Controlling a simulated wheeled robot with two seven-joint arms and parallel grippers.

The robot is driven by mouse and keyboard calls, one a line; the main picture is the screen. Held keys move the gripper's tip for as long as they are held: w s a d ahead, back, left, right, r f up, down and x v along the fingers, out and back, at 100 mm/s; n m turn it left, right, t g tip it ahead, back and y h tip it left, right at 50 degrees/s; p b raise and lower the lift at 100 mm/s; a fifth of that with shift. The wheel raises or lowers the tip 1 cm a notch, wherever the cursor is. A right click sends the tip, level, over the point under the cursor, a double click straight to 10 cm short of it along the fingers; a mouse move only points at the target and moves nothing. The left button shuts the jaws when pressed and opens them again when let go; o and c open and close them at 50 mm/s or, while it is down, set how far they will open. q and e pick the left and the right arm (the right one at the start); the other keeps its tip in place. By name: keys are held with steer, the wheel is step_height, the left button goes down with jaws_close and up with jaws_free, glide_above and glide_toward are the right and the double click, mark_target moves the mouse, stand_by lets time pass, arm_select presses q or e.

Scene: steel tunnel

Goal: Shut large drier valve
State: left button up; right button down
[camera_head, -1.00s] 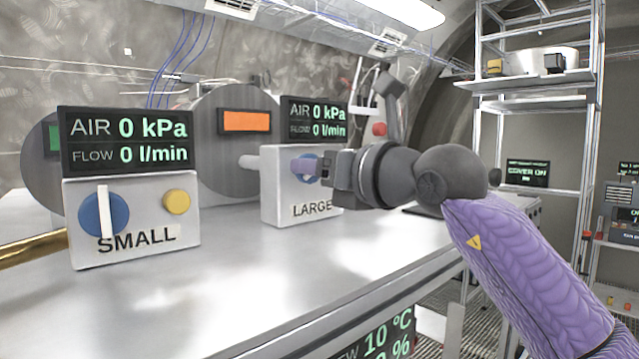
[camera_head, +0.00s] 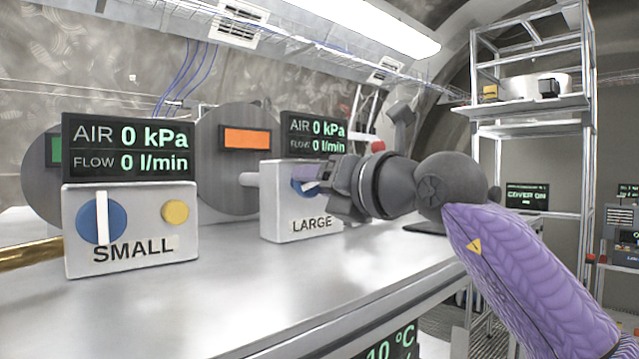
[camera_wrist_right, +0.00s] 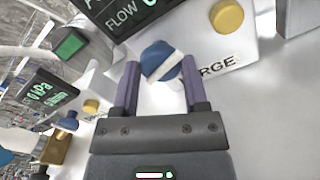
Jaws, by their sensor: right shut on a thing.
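The large drier valve is a blue round knob (camera_head: 299,185) with a white bar, on the front of the white box labelled LARGE (camera_head: 281,221). My right gripper (camera_head: 313,178) reaches it from the right and partly covers it in the head view. In the right wrist view the blue knob (camera_wrist_right: 161,61) sits between the tips of the two purple fingers of my right gripper (camera_wrist_right: 161,85), which is shut on it. Its white bar runs diagonally there. The display above the LARGE box (camera_head: 314,135) reads AIR 0 kPa, FLOW 0 l/min. My left gripper is not in view.
The SMALL box (camera_head: 132,228) stands left on the steel bench (camera_head: 225,290), with an upright white bar on its blue knob and a yellow button. Round metal ends stand behind both boxes. A metal shelf rack (camera_head: 530,105) is at the right. The bench front is clear.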

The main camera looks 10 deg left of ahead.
mark_target(314, 188)
steer(key=shift+c, duration=0.5)
jaws_free()
steer(key=shift+d, duration=0.1)
steer(key=shift+s+d+f+b, duration=0.1)
steer(key=shift+d+b, duration=0.05)
steer(key=shift+b, duration=0.15)
steer(key=b+v, duration=0.3)
steer(key=v, duration=0.1)
steer(key=shift+f, duration=0.3)
steer(key=b+v, duration=0.1)
steer(key=v, duration=0.1)
steer(key=b+v, duration=0.1)
steer(key=v, duration=0.2)
steer(key=shift+r+b, duration=0.25)
steer(key=shift+b, duration=0.05)
steer(key=shift+s+d+r, duration=0.2)
